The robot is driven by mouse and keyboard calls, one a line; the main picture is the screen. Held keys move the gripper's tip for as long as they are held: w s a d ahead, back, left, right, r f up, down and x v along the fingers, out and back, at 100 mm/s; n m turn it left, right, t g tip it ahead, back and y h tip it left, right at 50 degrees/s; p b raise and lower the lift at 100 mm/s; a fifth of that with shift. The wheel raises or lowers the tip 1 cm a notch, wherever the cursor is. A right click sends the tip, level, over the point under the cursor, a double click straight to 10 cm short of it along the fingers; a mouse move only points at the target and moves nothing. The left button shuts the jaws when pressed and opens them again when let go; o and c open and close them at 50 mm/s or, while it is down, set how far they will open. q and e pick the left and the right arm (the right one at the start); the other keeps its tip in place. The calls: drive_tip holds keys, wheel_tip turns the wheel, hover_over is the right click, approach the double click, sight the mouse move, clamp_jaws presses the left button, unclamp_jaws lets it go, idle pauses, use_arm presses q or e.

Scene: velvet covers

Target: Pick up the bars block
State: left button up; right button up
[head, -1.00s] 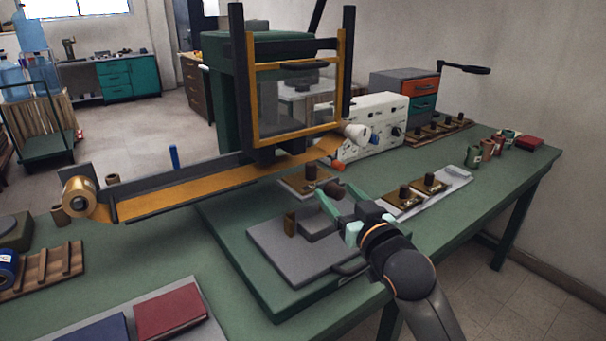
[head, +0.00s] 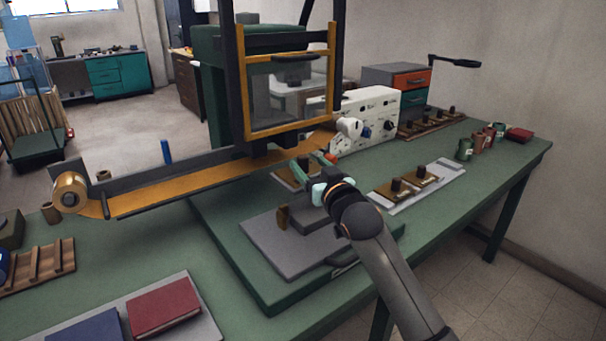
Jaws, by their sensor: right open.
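Several brown blocks with dark knobs are in view, and I cannot read which one bears bars. One brown block (head: 284,179) lies on the green bench behind the press bed, partly hidden by my right gripper (head: 316,160). That gripper is open, its two pale green fingers pointing away over this block near its knob. I cannot tell whether they touch it. Two more blocks, a nearer one (head: 386,195) and a farther one (head: 429,179), sit on a light grey tray (head: 450,172) to the right. My left gripper is out of view.
The press frame (head: 238,75) with its gold foil strip (head: 190,190) stands close behind and left of my gripper. A grey plate (head: 272,250) lies below it. A white control box (head: 372,118) and a wooden rack of knobbed blocks (head: 440,124) are farther back.

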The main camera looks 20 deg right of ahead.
drive_tip(key=shift+w+a, duration=0.15)
drive_tip(key=shift+w, duration=0.8)
drive_tip(key=shift+c, duration=0.2)
clamp_jaws()
drive_tip(key=shift+r, duration=0.15)
idle(0.4)
